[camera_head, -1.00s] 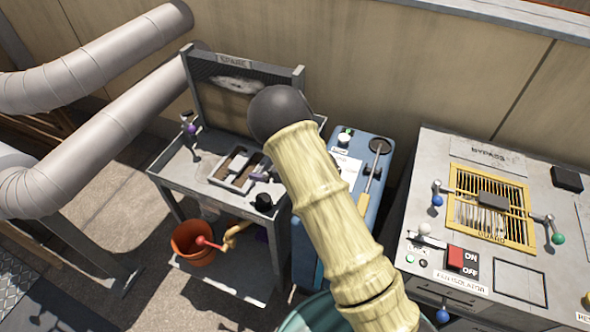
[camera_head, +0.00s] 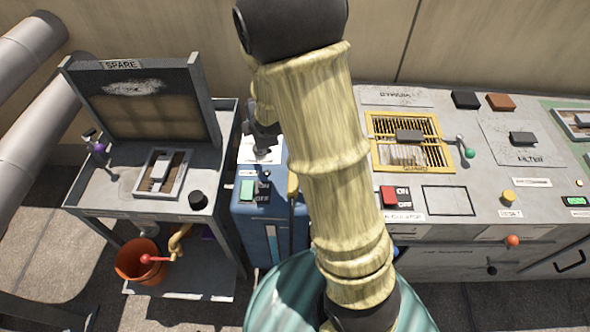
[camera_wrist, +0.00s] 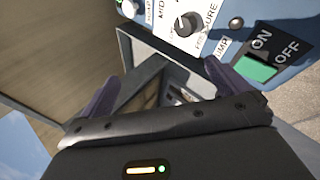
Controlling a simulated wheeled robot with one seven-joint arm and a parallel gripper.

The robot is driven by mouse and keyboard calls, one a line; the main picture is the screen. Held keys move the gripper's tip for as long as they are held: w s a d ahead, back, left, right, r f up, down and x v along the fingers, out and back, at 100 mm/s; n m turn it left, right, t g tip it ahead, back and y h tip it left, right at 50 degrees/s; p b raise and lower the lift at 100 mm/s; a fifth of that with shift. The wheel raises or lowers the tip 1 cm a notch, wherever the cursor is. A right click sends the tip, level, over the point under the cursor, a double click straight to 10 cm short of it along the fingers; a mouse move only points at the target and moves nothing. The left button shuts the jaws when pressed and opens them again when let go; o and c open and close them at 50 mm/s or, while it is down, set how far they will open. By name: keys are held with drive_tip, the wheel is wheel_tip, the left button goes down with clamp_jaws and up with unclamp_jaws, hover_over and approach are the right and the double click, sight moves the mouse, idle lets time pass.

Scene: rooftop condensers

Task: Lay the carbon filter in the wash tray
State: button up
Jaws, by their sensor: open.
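My gripper (camera_wrist: 162,88) is open in the wrist view, with a purple-grey finger on each side and nothing clearly held between them. A grey-framed panel lies beyond the fingers. In the head view my arm hides most of the gripper, over the blue cabinet. I cannot tell for sure which item is the carbon filter or which is the wash tray. A small framed piece with a light bar (camera_head: 160,175) lies on the grey cart. Another framed piece (camera_head: 575,124) lies on a green surface at the far right. A plate labelled FILTER (camera_head: 524,155) has a black handle.
A panel labelled SPARE (camera_head: 145,108) stands upright on the cart. The blue cabinet (camera_head: 262,222) has a green ON/OFF switch. A yellow grille (camera_head: 410,152) sits in the grey bench. An orange bucket (camera_head: 137,262) is on the cart's lower shelf.

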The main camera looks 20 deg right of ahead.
drive_tip(key=s+d+r+m+g, duration=0.2)
drive_tip(key=s+m, duration=0.7)
drive_tip(key=s+d+r+m+g+h, duration=0.1)
drive_tip(key=s+r+m+g, duration=0.1)
drive_tip(key=s+m, duration=0.7)
drive_tip(key=shift+s+d+g, duration=0.35)
drive_tip(key=shift+s+g, duration=0.35)
idle(0.3)
